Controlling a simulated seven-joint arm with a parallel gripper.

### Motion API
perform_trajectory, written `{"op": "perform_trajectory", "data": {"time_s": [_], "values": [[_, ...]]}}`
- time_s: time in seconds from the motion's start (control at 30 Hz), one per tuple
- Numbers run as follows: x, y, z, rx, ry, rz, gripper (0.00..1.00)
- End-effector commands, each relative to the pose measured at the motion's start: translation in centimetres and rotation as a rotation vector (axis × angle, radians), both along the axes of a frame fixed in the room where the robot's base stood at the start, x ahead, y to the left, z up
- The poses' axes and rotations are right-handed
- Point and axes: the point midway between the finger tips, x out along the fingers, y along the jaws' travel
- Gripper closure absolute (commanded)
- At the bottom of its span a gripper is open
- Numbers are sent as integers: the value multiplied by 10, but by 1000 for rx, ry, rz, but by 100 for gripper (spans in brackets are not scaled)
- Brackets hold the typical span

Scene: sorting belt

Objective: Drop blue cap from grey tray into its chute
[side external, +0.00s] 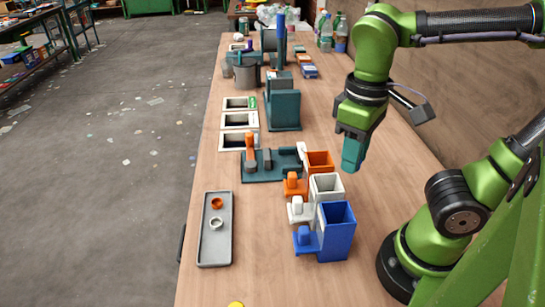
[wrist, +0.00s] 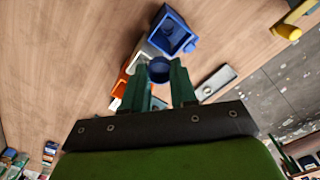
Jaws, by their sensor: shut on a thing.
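My gripper (side external: 353,155) is above the table, to the upper right of the chutes in the side view. In the wrist view its teal fingers (wrist: 158,80) are shut on the blue cap (wrist: 158,69), a round ring at the fingertips. The cap is hidden in the side view. The blue chute (side external: 338,242) is an open-topped box nearest that camera; it also shows in the wrist view (wrist: 172,33), ahead of the cap and apart from it. The grey tray (side external: 215,256) lies to the left with an orange cap (side external: 217,203) and a white cap (side external: 216,223) in it.
A white chute (side external: 326,186) and an orange chute (side external: 318,160) stand in a row beside the blue one. A teal fixture (side external: 270,165) and white-framed bins (side external: 238,121) are farther back. A yellow object (side external: 236,304) is at the near edge. Table between tray and chutes is clear.

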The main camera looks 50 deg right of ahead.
Motion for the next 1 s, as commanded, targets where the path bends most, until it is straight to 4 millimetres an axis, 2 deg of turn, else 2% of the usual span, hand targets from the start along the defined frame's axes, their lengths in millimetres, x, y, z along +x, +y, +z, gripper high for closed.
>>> {"op": "perform_trajectory", "data": {"time_s": [0.4, 0.8, 0.83, 1.0], "values": [[0, 0, -45, 0, 3, -1, 100], [0, 0, -52, 0, 1, -1, 100], [1, 0, -52, 0, 1, -1, 72], [1, 0, -52, 0, 0, -1, 46]]}}
